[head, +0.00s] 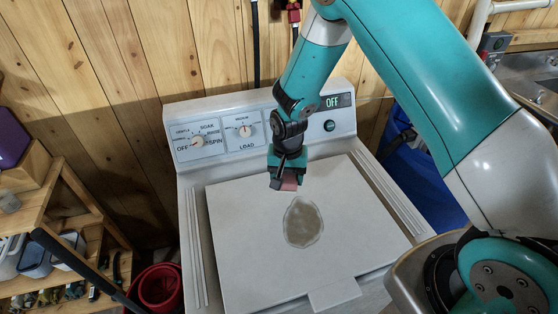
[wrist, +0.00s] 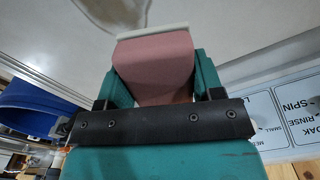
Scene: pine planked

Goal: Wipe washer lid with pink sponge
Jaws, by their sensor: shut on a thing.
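The washer lid (head: 245,261) is a flat, pale grey panel, shut on top of the washer. A brownish, wet-looking stain (head: 302,222) lies near its middle; part of it also shows at the top of the wrist view (wrist: 118,10). My gripper (head: 289,181) is over the back part of the lid, just behind the stain. It is shut on the pink sponge (wrist: 155,62), which has a pale layer along its outer edge. In the head view only a small part of the sponge (head: 289,185) shows. I cannot tell whether it touches the lid.
The control panel (head: 215,153) with dials and an OFF display stands up behind the lid. A wooden shelf (head: 62,225) and a red bucket (head: 158,288) are at the left. A blue bin (head: 425,175) is at the right. The front of the lid is clear.

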